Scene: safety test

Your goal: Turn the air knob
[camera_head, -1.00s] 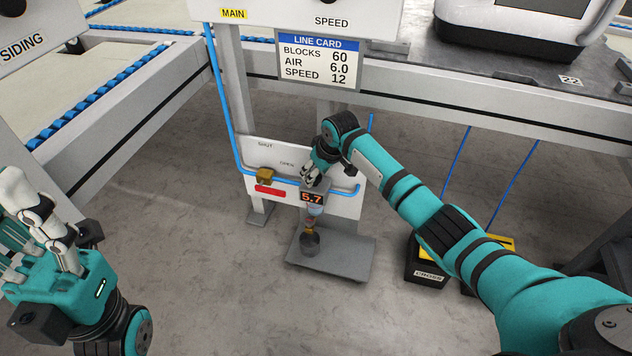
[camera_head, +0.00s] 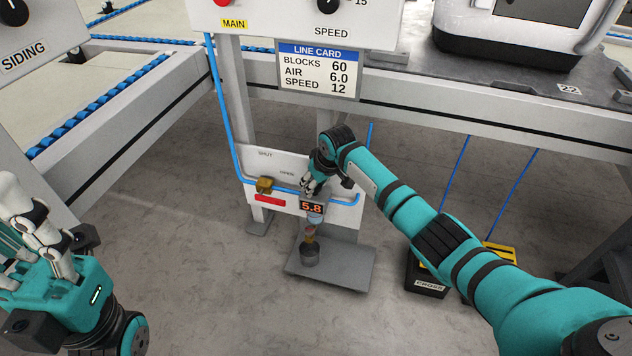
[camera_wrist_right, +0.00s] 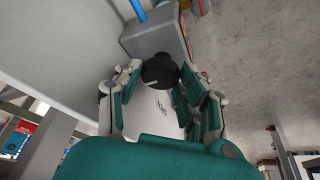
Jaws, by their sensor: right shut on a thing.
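The air knob (camera_wrist_right: 160,71) is black and round and sits on a grey regulator body (camera_wrist_right: 157,38) in the right wrist view. My right gripper (camera_wrist_right: 153,82) has its fingers on both sides of the knob and is shut on it. In the head view my right gripper (camera_head: 314,184) is just above the orange display (camera_head: 312,208), which reads 5.8, and it hides the knob. The line card (camera_head: 318,70) shows AIR 6.0. My left gripper (camera_head: 36,225) is at the left edge, away from the panel, with its fingers apart and empty.
A brass valve (camera_head: 264,185) and a red bar (camera_head: 270,201) are on the white panel left of the display. A blue hose (camera_head: 222,110) runs down to it. A grey plate (camera_head: 335,264) lies below. A CROSS pedal (camera_head: 428,278) stands to the right.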

